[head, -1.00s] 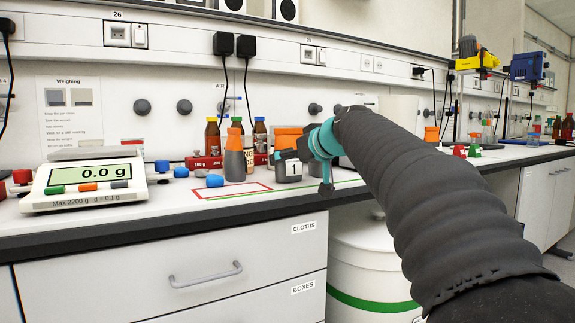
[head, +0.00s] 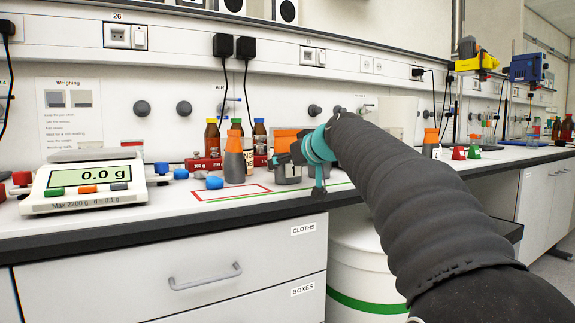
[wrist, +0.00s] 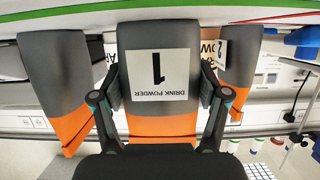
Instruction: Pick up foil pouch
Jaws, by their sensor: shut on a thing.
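The foil pouch (head: 292,179), grey with an orange end and a label reading 1 DRINK POWDER, stands on the bench in the head view. It also fills the middle of the wrist view (wrist: 158,121), which is upside down. My gripper (wrist: 160,100) has one finger against each side of this pouch and is shut on it. In the head view my gripper (head: 290,157) partly covers the pouch. I cannot tell whether the pouch has left the bench.
A scale (head: 88,183) reading 0.0 g is on the left. A red-outlined area (head: 231,191) lies empty in front.

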